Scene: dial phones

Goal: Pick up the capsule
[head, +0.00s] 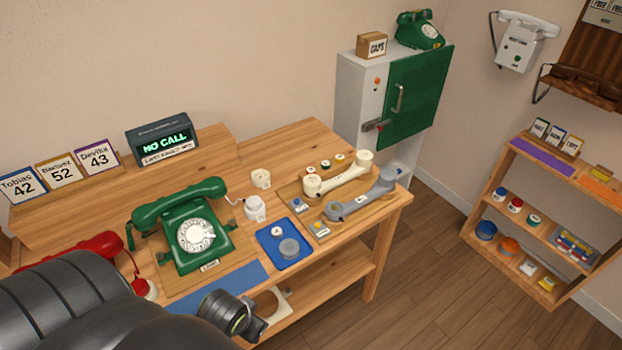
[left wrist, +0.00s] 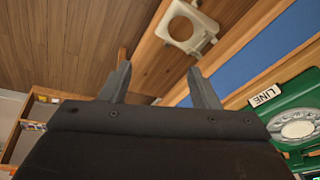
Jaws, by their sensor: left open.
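I cannot tell which round piece is the capsule. My left gripper (left wrist: 159,68) is open and empty, its fingers spread in the left wrist view. In the head view my left arm comes in at the lower left, and the gripper is by the bench's front edge, apart from the tray and to its lower left. My right gripper is not in view.
A green dial phone (head: 195,232) stands left of the tray, with a blue mat (head: 232,288) in front. Two handsets, one cream (head: 337,181) and one grey (head: 360,195), lie on boards to the right. A white holed bracket (left wrist: 187,27) shows beyond my fingers. The floor is clear at right.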

